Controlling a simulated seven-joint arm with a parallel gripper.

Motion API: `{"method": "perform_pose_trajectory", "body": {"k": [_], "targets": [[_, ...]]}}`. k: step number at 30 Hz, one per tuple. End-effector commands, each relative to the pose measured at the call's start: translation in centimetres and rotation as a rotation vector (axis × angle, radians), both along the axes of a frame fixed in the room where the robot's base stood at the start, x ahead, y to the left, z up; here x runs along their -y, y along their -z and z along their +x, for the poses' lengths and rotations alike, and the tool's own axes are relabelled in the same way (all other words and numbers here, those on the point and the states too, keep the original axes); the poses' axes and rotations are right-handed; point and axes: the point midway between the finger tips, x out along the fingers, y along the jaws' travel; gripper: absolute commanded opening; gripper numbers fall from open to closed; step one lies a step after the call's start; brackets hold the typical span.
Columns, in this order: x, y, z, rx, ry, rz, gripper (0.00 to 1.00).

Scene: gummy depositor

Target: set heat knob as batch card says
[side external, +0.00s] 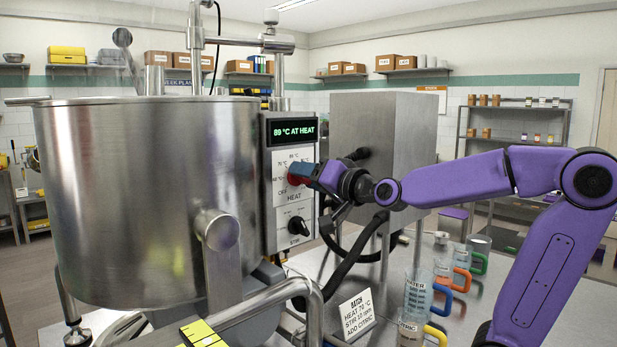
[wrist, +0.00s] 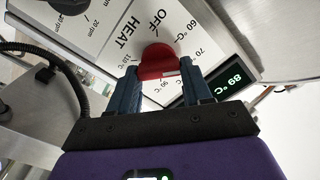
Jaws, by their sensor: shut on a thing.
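The red heat knob (side external: 295,179) is on the control panel (side external: 278,160) at the side of the steel kettle. My gripper (side external: 308,175) has its fingers closed on the knob; the wrist view shows a blue finger on each side of the red knob (wrist: 158,62). In the wrist view, OFF, HEAT and temperature marks surround the knob. A pale mark shows on the knob's lower right, but its exact setting is unclear. The display (side external: 293,129) reads 89 °C AT HEAT. The batch card (side external: 357,313) stands on the table with HEAT in the 70s °C, last digit unclear, plus STIR and ADD CITRIC lines.
The black stir knob (side external: 298,225) sits just below the heat knob. The big kettle (side external: 150,200) fills the left. A grey steel box (side external: 385,140) stands behind my gripper. A black hose (side external: 352,255) and jugs with coloured handles (side external: 418,293) are below my arm.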

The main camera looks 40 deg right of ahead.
Motion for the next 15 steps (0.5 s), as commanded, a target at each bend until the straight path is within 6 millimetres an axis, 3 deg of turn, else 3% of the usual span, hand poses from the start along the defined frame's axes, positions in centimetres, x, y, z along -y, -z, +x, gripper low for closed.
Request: {"method": "perform_pose_trajectory", "body": {"k": [15], "targets": [[0.06, 0.13, -0.01, -0.002, 0.001, 0.117, 0.18]]}}
